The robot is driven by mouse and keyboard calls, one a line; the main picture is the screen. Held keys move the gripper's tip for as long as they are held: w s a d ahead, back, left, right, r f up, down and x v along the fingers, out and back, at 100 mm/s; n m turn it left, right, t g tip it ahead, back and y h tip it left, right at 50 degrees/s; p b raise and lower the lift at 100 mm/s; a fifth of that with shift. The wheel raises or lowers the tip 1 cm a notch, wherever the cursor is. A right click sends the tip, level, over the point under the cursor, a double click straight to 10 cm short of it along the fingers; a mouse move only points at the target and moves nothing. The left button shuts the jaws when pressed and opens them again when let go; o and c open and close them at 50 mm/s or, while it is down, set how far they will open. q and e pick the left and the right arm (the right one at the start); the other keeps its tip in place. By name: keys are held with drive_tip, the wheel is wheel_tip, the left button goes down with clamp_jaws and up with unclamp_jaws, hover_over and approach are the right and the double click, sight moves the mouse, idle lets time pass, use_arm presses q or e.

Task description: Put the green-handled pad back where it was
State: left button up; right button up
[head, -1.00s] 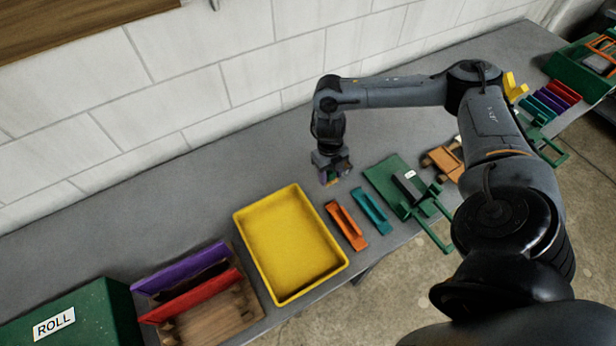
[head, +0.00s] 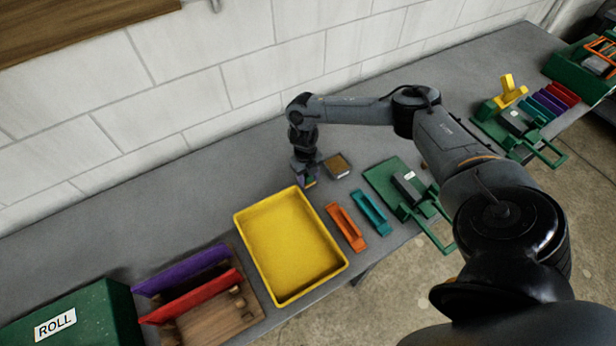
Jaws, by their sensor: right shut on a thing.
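My right gripper (head: 306,178) is low over the bench, just behind the far edge of the yellow tray. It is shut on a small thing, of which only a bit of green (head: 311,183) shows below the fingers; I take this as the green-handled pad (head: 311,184). The fingers hide most of it, and I cannot tell whether it touches the bench. A small grey block with a brown top (head: 337,166) stands on the bench just right of the gripper. My left gripper is not in view.
The yellow tray (head: 240,236) is empty. Orange (head: 346,228) and teal (head: 370,212) holders and a green fixture (head: 383,178) stand to its right. A wooden rack (head: 215,318) with purple and red boards and a green ROLL box (head: 90,315) are left. The bench behind the tray is clear.

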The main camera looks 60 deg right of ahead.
drive_tip(key=shift+f, duration=0.2)
drive_tip(key=shift+f, duration=0.15)
drive_tip(key=o, duration=1)
drive_tip(key=r, duration=0.6)
drive_tip(key=shift+w+d, duration=0.25)
drive_tip(key=shift+w, duration=0.1)
drive_tip(key=r, duration=0.1)
drive_tip(key=r+p, duration=0.1)
drive_tip(key=r, duration=0.1)
drive_tip(key=r+p, duration=0.1)
drive_tip(key=r, duration=0.1)
drive_tip(key=shift+w+d+r, duration=0.15)
drive_tip(key=shift+w+r, duration=0.05)
drive_tip(key=shift+w, duration=0.1)
drive_tip(key=shift+r, duration=0.4)
